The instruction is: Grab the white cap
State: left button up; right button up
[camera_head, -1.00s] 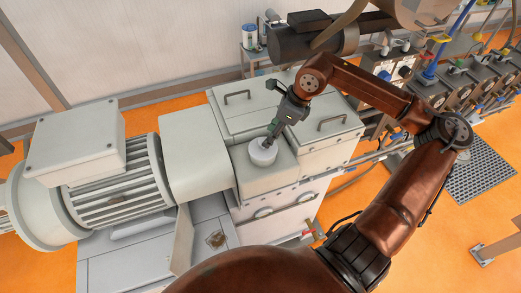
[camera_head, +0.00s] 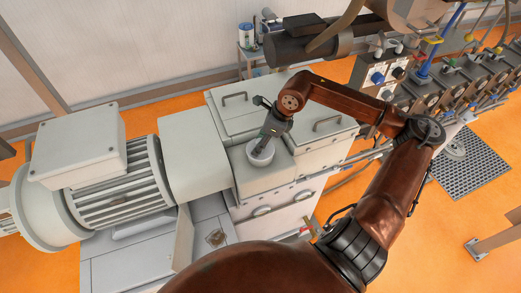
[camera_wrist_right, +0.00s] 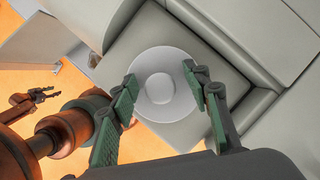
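The white cap (camera_head: 260,154) is round and sits on the grey block at the front of the machine. In the right wrist view the cap (camera_wrist_right: 158,98) shows as a disc with a raised round middle. My right gripper (camera_head: 267,142) points down at the cap from above. In the right wrist view the right gripper (camera_wrist_right: 161,76) is open, with one finger on each side of the cap; contact cannot be told. My left gripper (camera_wrist_right: 43,94) shows small at the left of that view, its fingers apart, empty, away from the cap.
A large grey motor (camera_head: 115,185) stands left of the block. Grey covers with handles (camera_head: 328,124) lie behind it. Orange floor (camera_head: 455,225) is open at the right.

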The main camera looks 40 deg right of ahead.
grip_shut()
dwell(0.3)
jog(key=shift+r, duration=0.1)
